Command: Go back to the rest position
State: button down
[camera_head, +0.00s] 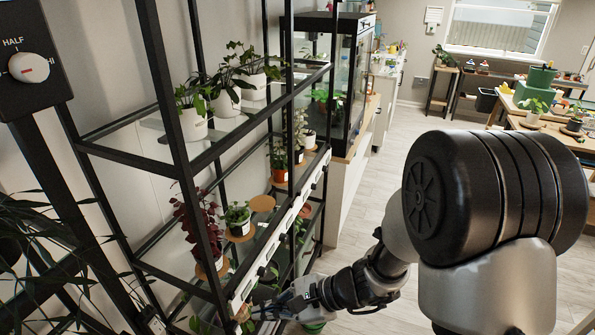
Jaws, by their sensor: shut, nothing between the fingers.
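My gripper (265,312) is at the bottom centre, at the end of my arm, which reaches in from the right. It points left, close to the front edge of the black-framed plant shelf (240,292). The fingers are shut with nothing seen held between them. They are small and partly lost against the shelf edge and leaves, so I cannot tell whether they touch the shelf.
Potted plants stand on the shelf, including a small white-potted plant (238,218) and a red-leaved plant (199,222). A green pot (313,327) is just below my gripper. A glass cabinet (345,80) stands behind. Open floor (385,165) lies in the middle.

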jog(key=s+d+r+n+t+h, duration=0.1)
jog(key=s+d+r+n+h, duration=0.4)
jog(key=d, duration=0.5)
jog(key=s+d+r+n+t+h, duration=0.2)
jog(key=s+d+r+n+h, duration=0.3)
jog(key=s+d+r+n, duration=0.4)
notch_tip(320, 180, up, 3)
jog(key=shift+s+d+f+h, duration=0.15)
jog(key=shift+s+d+h, duration=0.15)
jog(key=shift+s+d, duration=0.4)
